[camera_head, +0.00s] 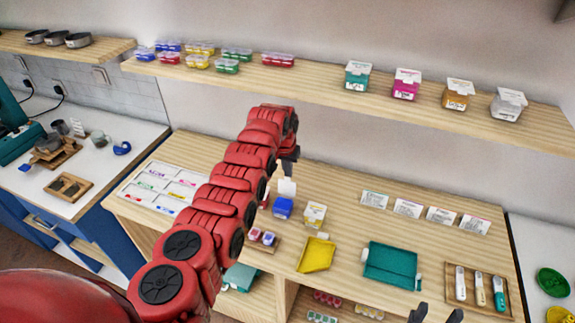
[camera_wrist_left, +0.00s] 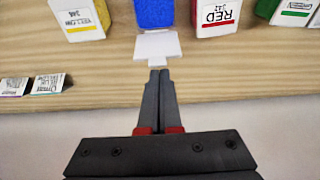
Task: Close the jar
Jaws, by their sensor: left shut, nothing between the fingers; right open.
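The blue jar (camera_head: 283,208) stands on the wooden table with its white lid (camera_head: 287,187) swung up open. In the left wrist view the blue jar (camera_wrist_left: 154,13) is at the top, and its lid (camera_wrist_left: 158,46) sticks out toward my fingers. My left gripper (camera_head: 289,172) is just above and behind the lid. In the wrist view its shut, empty fingertips (camera_wrist_left: 158,72) are right at the lid's end; I cannot tell whether they touch. My right gripper (camera_head: 436,314) is open and empty at the bottom edge, far from the jar.
A yellow-labelled jar (camera_head: 315,214) and a red-labelled jar (camera_wrist_left: 216,17) flank the blue one. A yellow scoop tray (camera_head: 316,254), teal tray (camera_head: 390,265) and pen tray (camera_head: 476,290) lie in front. Label cards (camera_head: 408,208) stand behind. My left arm hides part of the table.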

